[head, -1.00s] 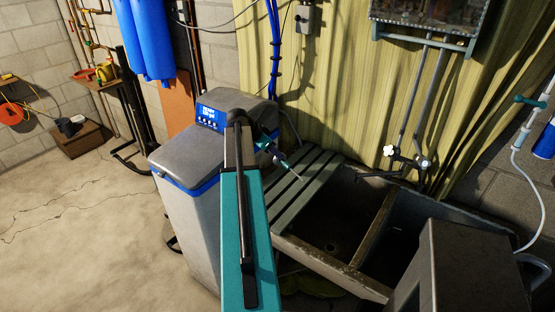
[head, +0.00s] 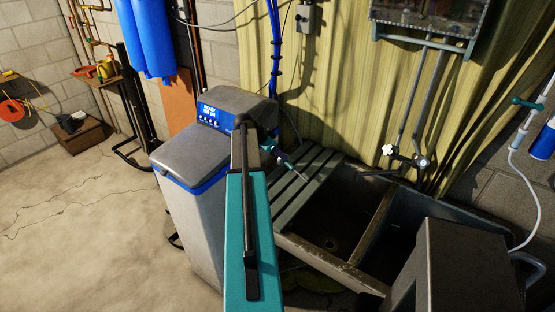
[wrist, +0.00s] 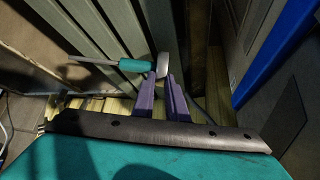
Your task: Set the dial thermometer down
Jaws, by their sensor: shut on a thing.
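The dial thermometer shows in the wrist view with a pale, edge-on dial head (wrist: 162,66), a teal collar and a thin metal stem pointing left. My gripper (wrist: 172,98) has purple fingers shut on it at the dial end. In the head view, my gripper (head: 274,150) is beside the grey softener cabinet, and the thermometer (head: 296,171) slants down to the right from it, over the slatted drainboard (head: 288,207). I cannot tell the gap between stem and slats. The dial face is hidden.
The softener cabinet (head: 188,160) stands left of the drainboard. A stone double sink (head: 372,235) is to the right, with a tap (head: 408,160) behind it. A dark grey box-like block (head: 465,265) stands at the front right. The drainboard slats look bare.

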